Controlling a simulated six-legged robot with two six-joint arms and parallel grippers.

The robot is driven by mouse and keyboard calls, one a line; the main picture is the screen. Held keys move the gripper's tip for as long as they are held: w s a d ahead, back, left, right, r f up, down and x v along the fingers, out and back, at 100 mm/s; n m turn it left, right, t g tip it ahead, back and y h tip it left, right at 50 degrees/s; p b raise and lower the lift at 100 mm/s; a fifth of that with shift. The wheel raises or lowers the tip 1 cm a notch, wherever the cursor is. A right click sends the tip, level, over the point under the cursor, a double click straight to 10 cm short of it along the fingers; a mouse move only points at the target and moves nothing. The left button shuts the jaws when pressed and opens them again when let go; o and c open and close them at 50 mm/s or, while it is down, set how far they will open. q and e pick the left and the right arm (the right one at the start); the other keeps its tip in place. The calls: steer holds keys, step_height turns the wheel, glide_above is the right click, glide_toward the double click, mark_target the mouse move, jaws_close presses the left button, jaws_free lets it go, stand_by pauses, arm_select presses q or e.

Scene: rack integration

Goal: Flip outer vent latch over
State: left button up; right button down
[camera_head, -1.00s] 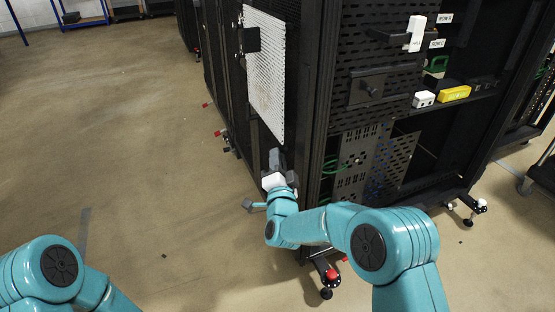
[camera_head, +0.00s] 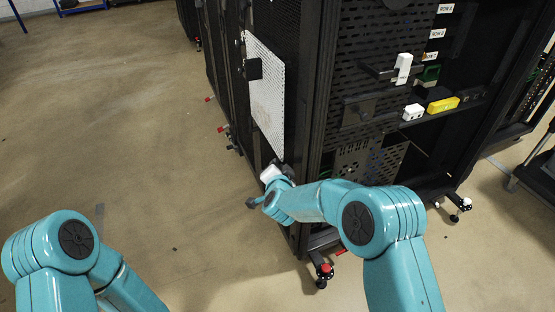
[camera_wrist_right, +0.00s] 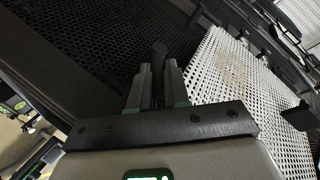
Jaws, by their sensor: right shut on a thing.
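The vent panel (camera_head: 264,95) is a white perforated sheet on the side of the black rack; it also shows in the right wrist view (camera_wrist_right: 232,72). A dark block (camera_head: 254,69) sits at its upper left edge. My right gripper (camera_head: 282,166) is at the panel's lower end. In the right wrist view my right gripper (camera_wrist_right: 157,78) is shut on a dark round-ended latch handle (camera_wrist_right: 159,50), which sticks out between the fingertips beside the panel. In the head view the handle is hidden by the gripper. My left arm shows at lower left; its gripper is out of view.
A rack foot with a red knob (camera_head: 325,269) stands below my right arm.

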steer(key=shift+s+a+f, duration=0.1)
steer(key=shift+a+f, duration=0.05)
steer(key=shift+a, duration=0.15)
steer(key=c, duration=1.1)
jaws_free()
steer(key=shift+d, duration=0.15)
steer(key=shift+s+r+p, duration=0.2)
steer(key=shift+r+p, duration=0.05)
steer(key=shift+p, duration=0.05)
steer(key=p+v, duration=0.2)
steer(key=v, duration=1.3)
steer(key=shift+s+r, duration=0.25)
steer(key=shift+s, duration=0.05)
